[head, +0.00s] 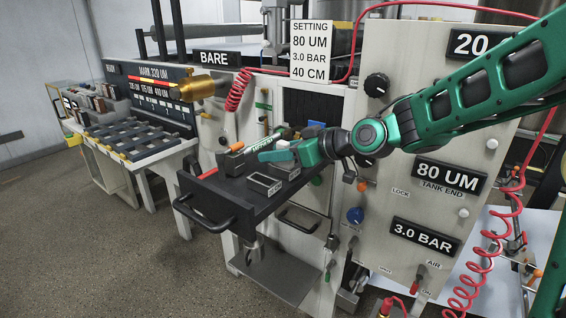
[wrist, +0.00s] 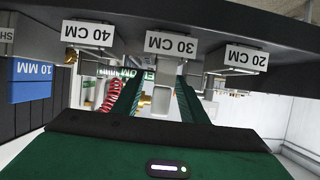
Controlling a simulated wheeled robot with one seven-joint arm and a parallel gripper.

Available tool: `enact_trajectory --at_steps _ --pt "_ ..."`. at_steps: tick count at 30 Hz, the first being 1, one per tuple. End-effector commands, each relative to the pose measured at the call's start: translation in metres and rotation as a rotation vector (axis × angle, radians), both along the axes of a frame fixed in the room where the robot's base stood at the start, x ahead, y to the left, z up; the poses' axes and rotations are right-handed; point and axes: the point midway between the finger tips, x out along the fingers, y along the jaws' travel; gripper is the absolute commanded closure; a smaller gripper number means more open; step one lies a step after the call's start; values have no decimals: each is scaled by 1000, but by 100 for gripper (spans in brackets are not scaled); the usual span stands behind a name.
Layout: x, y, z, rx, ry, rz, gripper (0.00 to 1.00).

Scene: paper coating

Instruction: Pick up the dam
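My gripper (head: 282,154) is over the black pull-out tray (head: 215,197) in the head view, at its machine side. In the wrist view its two dark green fingers (wrist: 155,100) stand apart with a gap between them. Labels reading 40 CM (wrist: 88,34), 30 CM (wrist: 171,43) and 20 CM (wrist: 246,57) show upside down along a dark edge. The fingers are nearest the 30 CM label. I cannot tell which piece is the dam; the gripper hides part of the tray.
A blue 10 MM block (wrist: 31,80) is at the left of the wrist view. A setting sign (head: 310,50) reads 80 UM, 3.0 BAR, 40 CM. Floor at the left front is clear.

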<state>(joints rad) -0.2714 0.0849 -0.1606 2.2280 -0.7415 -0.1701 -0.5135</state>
Motion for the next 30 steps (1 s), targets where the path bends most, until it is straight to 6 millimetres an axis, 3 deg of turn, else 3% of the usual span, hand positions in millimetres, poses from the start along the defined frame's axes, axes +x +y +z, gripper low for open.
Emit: enact_trajectory --at_steps 4,11,15,16,30 --pt "9 12 -6 1 1 1 61" --pt "10 13 -7 1 1 0 63" --pt "9 12 -7 1 1 0 97" --pt "9 12 -7 1 1 0 100" --pt "10 12 2 0 -2 -1 100"
